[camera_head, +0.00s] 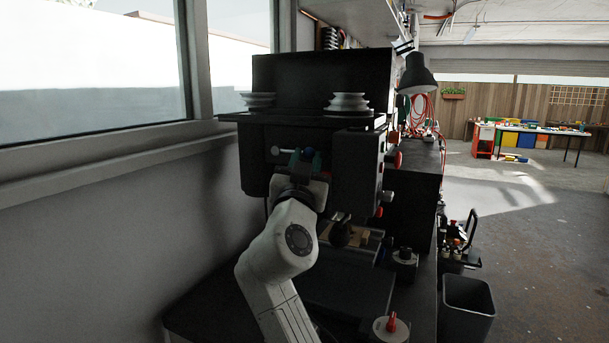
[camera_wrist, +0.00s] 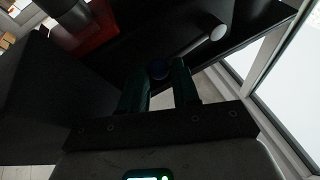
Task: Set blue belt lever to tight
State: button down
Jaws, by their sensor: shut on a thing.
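A black machine (camera_head: 355,165) stands on the bench with my arm reaching up to its front. My gripper (camera_head: 306,160) is at the machine's front face; its dark green fingers show there. In the wrist view my gripper (camera_wrist: 160,72) has its two fingers either side of a dark blue round knob (camera_wrist: 158,69), which appears to be the blue belt lever's end. It is shut on this knob. The lever's shaft is mostly hidden, and its setting cannot be read. A second lever with a pale round end (camera_wrist: 218,33) lies just beyond; a pale knob (camera_head: 275,150) shows left of the gripper.
Two pale stepped pulleys (camera_head: 348,103) sit on top of the machine. Red knobs (camera_head: 387,197) stick out on its right side. A vice-like part with wood (camera_head: 350,236) is below. A red-handled fixture (camera_head: 391,325) stands at the front. A wall and window are close on the left.

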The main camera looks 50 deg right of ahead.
jog(key=shift+w+d+r+b, duration=0.1)
jog(key=shift+w+r+b, duration=0.05)
jog(key=shift+r+b, duration=0.8)
jog(key=shift+w+d+r+b, duration=0.1)
jog(key=shift+w+r+b, duration=0.05)
jog(key=shift+r+b, duration=0.7)
jog(key=shift+r, duration=0.15)
jog(key=c, duration=0.7)
grip_release()
jog(key=shift+d, duration=0.2)
jog(key=shift+c, duration=0.2)
jog(key=shift+f, duration=0.2)
